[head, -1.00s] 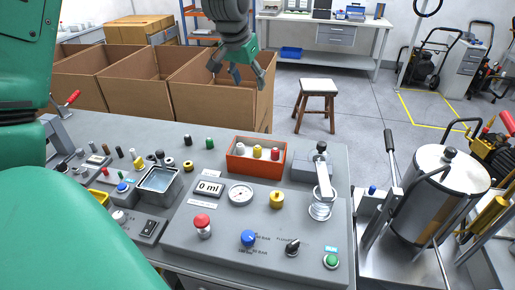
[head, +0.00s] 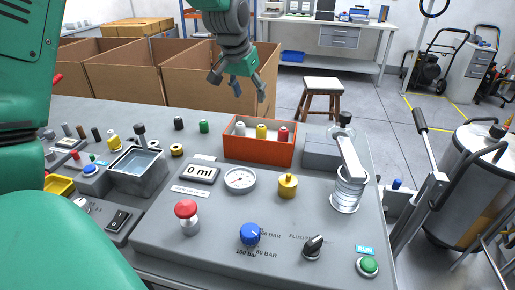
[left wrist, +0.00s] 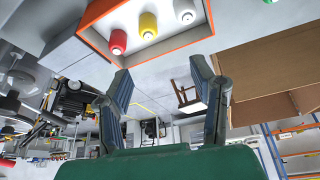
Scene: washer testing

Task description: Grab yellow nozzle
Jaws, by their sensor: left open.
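The yellow nozzle (head: 261,132) stands upright in an orange tray (head: 258,151), between a white nozzle (head: 240,129) and a red nozzle (head: 283,134). In the left wrist view the yellow nozzle (left wrist: 148,25) is at the top, beyond my fingertips, between the red nozzle (left wrist: 118,41) and the white nozzle (left wrist: 184,11). My left gripper (head: 238,86) is open and empty, above and behind the tray in the head view. It also shows in the left wrist view (left wrist: 160,72) with its fingers apart, touching nothing. My right gripper is not in view.
A control panel (head: 215,225) with a yellow fitting (head: 287,186), gauge and knobs lies in front of the tray. A clear cylinder with a lever (head: 349,180) stands to its right. Cardboard boxes (head: 205,80) are behind the table. The air above the tray looks clear.

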